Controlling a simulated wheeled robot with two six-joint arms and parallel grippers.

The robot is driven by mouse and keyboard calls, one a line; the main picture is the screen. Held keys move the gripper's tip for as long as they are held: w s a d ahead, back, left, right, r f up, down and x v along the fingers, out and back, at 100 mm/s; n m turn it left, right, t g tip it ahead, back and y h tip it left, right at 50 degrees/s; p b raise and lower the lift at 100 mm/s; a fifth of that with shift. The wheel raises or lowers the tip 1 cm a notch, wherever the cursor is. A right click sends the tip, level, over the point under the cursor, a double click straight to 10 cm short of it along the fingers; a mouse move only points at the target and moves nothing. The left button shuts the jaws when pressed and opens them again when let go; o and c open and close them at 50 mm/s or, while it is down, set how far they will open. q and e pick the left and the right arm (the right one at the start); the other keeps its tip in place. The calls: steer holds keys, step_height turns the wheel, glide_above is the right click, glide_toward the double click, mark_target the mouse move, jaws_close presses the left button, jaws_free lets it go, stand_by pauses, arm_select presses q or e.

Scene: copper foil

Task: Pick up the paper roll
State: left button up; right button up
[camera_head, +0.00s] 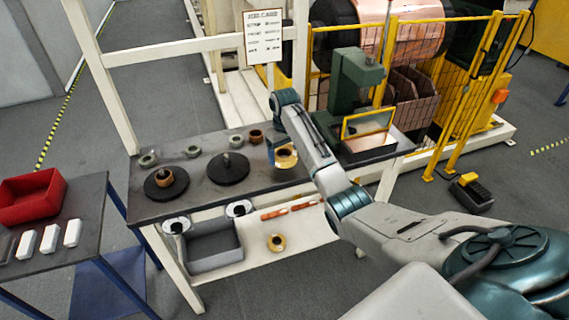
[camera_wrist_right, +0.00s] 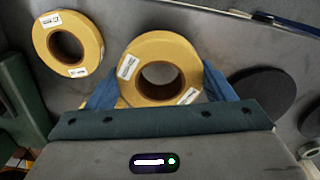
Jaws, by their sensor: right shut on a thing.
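A yellow paper roll (camera_wrist_right: 160,44) with white labels and a dark open core sits between the two blue fingers of my right gripper (camera_wrist_right: 161,92) in the wrist view. The fingers press on its outer sides, so the gripper is shut on it. A second, similar yellow roll (camera_wrist_right: 68,20) lies apart on the grey surface to the left in that view. In the head view my right gripper (camera_head: 279,150) is over the right part of the dark workbench, with a yellow roll (camera_head: 287,160) at it, partly covered. My left gripper is not in view.
Black discs (camera_head: 228,175) and small rings (camera_head: 193,151) stand on the workbench (camera_head: 205,200) left of my gripper. A green machine (camera_head: 357,75) stands to the right. The lower shelf holds a grey bin (camera_head: 213,262) and another ring (camera_head: 276,242). A red tray (camera_head: 30,197) is far left.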

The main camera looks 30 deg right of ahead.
steer(key=s+a+r+p, duration=0.2)
steer(key=s+a+p, duration=0.3)
steer(key=s+a, duration=0.65)
step_height(320, 180, up, 6)
steer(key=p, duration=0.8)
steer(key=shift+s+d, duration=0.2)
steer(key=shift+d, duration=0.2)
steer(key=shift+w, duration=0.1)
